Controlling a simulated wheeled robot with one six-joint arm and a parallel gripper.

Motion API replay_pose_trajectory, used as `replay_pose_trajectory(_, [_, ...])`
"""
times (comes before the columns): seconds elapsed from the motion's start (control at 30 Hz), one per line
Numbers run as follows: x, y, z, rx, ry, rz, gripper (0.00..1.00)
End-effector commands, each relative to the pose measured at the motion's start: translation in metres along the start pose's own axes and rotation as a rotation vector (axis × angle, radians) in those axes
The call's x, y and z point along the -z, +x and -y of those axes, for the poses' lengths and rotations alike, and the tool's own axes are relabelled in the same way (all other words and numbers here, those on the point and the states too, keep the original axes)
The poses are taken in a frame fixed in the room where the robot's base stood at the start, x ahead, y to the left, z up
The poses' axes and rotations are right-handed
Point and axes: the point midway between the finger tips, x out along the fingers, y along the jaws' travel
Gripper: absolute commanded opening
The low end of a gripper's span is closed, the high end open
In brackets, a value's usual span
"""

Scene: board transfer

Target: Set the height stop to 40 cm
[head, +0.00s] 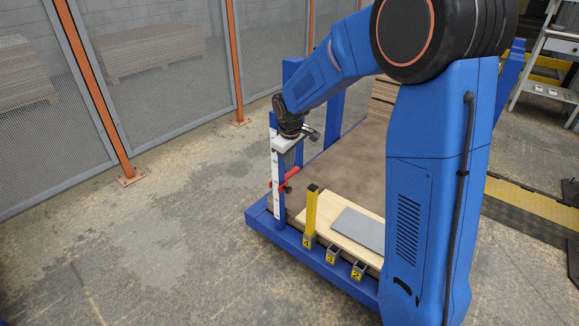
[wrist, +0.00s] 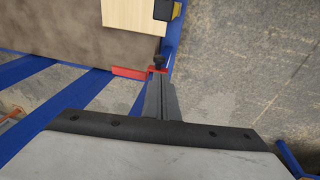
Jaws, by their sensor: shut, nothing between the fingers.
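A blue corner post carries a white scale strip (head: 276,190) at the front left of the blue frame; its numbers are too small to read. The height stop (head: 291,176) is a red piece low on this post, with a dark knob (head: 287,189). In the wrist view the red stop (wrist: 129,73) lies just beyond the fingertips, with the black knob (wrist: 158,61) beside it. My gripper (head: 289,164) points down close above the stop. Its grey fingers (wrist: 155,82) are together and empty. I cannot tell whether they touch the stop or knob.
A yellow post (head: 310,213) stands in the frame's front rail, beside several empty sockets (head: 331,256). A light board (head: 341,206) with a grey plate (head: 359,229) lies on the brown stack (head: 336,165). A mesh fence (head: 150,60) stands at the left; floor between is clear.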

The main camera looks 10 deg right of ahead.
Motion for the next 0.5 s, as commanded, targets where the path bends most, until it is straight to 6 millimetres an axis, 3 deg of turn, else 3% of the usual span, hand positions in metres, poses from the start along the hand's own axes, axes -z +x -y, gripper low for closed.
replay_pose_trajectory(0.5, [-0.001,0.09,0.0,0.001,0.001,0.002,0.0])
